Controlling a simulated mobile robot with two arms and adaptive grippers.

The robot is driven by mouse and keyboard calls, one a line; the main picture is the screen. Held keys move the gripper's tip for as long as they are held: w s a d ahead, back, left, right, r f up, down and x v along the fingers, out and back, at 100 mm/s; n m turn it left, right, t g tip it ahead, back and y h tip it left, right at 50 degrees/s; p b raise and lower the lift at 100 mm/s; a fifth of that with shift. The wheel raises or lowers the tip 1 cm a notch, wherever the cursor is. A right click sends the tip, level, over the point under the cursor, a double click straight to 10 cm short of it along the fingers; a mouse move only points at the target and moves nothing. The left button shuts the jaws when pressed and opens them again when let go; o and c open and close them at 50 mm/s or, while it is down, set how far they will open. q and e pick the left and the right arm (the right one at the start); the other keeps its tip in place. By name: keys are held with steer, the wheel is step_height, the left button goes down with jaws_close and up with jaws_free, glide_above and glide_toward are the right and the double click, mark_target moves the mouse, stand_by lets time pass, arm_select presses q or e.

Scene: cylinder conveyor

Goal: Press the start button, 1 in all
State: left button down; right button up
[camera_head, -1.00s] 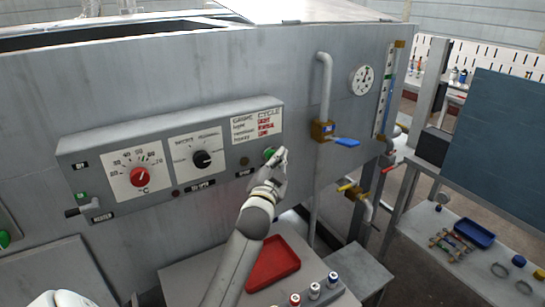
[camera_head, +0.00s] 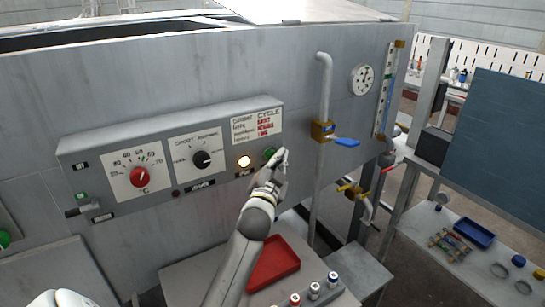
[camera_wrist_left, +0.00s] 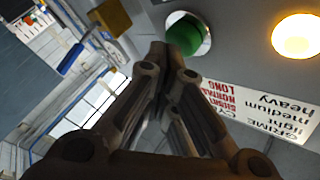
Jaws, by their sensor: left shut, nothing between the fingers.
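The green start button (camera_head: 269,153) is at the right end of the grey control panel (camera_head: 120,136), partly hidden behind my fingers. My left gripper (camera_head: 282,156) is shut and empty, with its fingertips at the button. In the left wrist view the shut fingertips (camera_wrist_left: 166,52) overlap the lower left of the green button (camera_wrist_left: 190,32); they look to be touching it, though the depth is hard to judge. A round lamp (camera_head: 244,161) left of the button glows yellow; it also shows in the left wrist view (camera_wrist_left: 298,36). My right gripper is not in view.
The panel carries a red knob (camera_head: 139,177) and a black knob (camera_head: 202,159). A pipe with a blue-handled valve (camera_head: 346,142) stands right of the button. Below are a red tray (camera_head: 273,264) and several small cylinders (camera_head: 314,291).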

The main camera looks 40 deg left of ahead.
arm_select(q)
steer(key=shift+s+d, duration=0.2)
steer(key=shift+d, duration=0.25)
steer(key=d, duration=0.1)
steer(key=s+d, duration=0.1)
steer(key=d, duration=0.1)
steer(key=s+d, duration=0.1)
steer(key=shift+d, duration=0.35)
stand_by(0.8)
